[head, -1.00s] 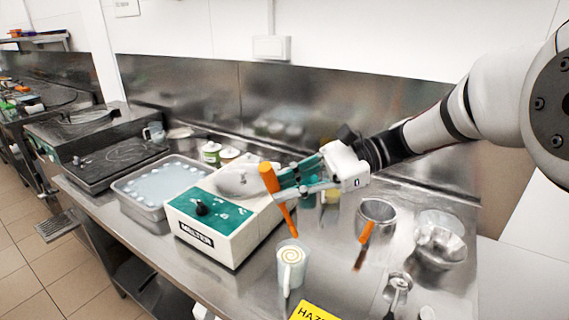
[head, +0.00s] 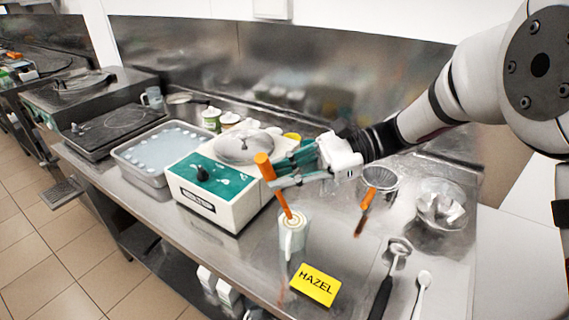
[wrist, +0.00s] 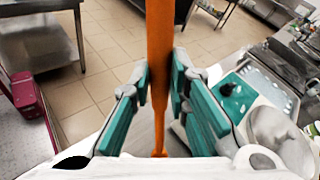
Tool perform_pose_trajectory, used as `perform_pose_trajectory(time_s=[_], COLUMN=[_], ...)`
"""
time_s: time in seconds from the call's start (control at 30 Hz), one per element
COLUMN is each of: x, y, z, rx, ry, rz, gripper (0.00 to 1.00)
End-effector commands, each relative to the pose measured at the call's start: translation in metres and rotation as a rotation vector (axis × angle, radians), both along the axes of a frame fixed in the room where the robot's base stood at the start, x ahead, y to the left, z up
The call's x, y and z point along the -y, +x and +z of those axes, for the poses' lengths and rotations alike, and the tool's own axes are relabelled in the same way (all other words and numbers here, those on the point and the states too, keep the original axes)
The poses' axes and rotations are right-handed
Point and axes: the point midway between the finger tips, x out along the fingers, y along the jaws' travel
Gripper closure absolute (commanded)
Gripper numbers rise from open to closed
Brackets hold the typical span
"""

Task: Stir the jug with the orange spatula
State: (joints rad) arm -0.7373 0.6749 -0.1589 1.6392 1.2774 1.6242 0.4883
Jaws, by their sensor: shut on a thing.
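The orange spatula (head: 265,170) is held upright with a slight tilt in my gripper (head: 274,176), its handle top above the fingers. Its lower end meets the mouth of the pale jug (head: 293,242), which holds a light swirled content. How deep the end sits inside the jug is hidden. In the wrist view the spatula (wrist: 159,35) runs between the teal finger pads of my gripper (wrist: 160,88), which are shut on it. The jug is not clearly visible there.
A white and teal melter (head: 215,190) stands left of the jug. A yellow HAZEL sign (head: 315,284) lies in front. A second orange-handled tool (head: 367,203), a metal pot (head: 380,182), bowls (head: 440,205) and a black-handled scoop (head: 382,296) lie to the right.

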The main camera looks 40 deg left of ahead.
Motion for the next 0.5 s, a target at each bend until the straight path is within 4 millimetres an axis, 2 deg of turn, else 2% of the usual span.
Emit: perform_pose_trajectory(time_s=[0.5], x=[-0.001], y=[0.016], z=[-0.035], rx=[-0.001], ry=[-0.001], rz=[-0.001], gripper=[1.0])
